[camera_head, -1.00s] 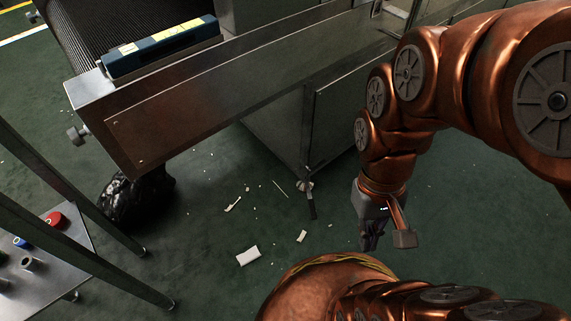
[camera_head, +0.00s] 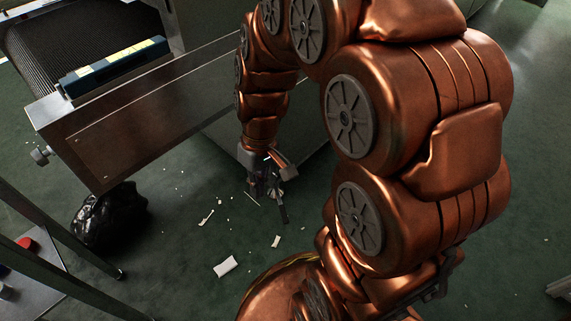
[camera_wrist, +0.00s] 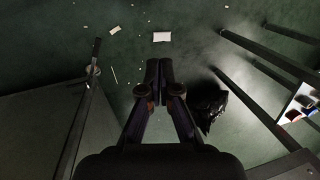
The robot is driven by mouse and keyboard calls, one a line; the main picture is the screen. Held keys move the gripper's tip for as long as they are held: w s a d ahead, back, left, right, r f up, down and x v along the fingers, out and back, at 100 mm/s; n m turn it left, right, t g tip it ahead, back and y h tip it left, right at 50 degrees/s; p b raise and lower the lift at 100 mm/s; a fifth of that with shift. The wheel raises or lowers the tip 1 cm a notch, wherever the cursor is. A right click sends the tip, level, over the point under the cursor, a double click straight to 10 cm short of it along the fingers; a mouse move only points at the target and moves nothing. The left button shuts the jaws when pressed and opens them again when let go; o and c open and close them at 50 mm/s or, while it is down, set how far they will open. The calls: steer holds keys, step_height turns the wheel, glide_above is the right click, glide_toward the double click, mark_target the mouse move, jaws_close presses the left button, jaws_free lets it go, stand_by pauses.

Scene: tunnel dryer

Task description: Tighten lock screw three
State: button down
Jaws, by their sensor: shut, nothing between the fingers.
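My gripper (camera_head: 264,190) points down over the floor in front of the dryer's steel housing. Its two dark fingers (camera_wrist: 159,68) are together and empty in the wrist view. A metal knob screw (camera_head: 40,155) sticks out of the left end of the dryer frame (camera_head: 140,125), well left of my gripper and apart from it. I see no number on it, so I cannot tell whether it is lock screw three. A metal fitting with a dark bar (camera_wrist: 94,70) shows left of the fingers in the wrist view. No other lock screw can be made out.
A blue level-like box (camera_head: 115,67) lies on the frame beside the dark belt (camera_head: 75,40). A black bag (camera_head: 110,215) stands on the floor below. A steel table (camera_head: 40,295) is at the lower left. White scraps (camera_head: 226,266) litter the open green floor.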

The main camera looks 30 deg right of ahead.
steer(key=w+d+f+t+h+p, duration=0.1)
steer(key=w+d+f+t, duration=0.1)
steer(key=w+d+f, duration=0.9)
steer(key=w+d+f+t+p, duration=0.1)
steer(key=w+d+f+t, duration=0.2)
steer(key=w+d+f, duration=0.8)
step_height(320, 180, down, 10)
steer(key=w+d+b, duration=0.1)
steer(key=b, duration=0.3)
steer(key=shift+w+d+f+n, duration=0.25)
steer(key=shift+d+n, duration=0.1)
steer(key=shift+n, duration=0.05)
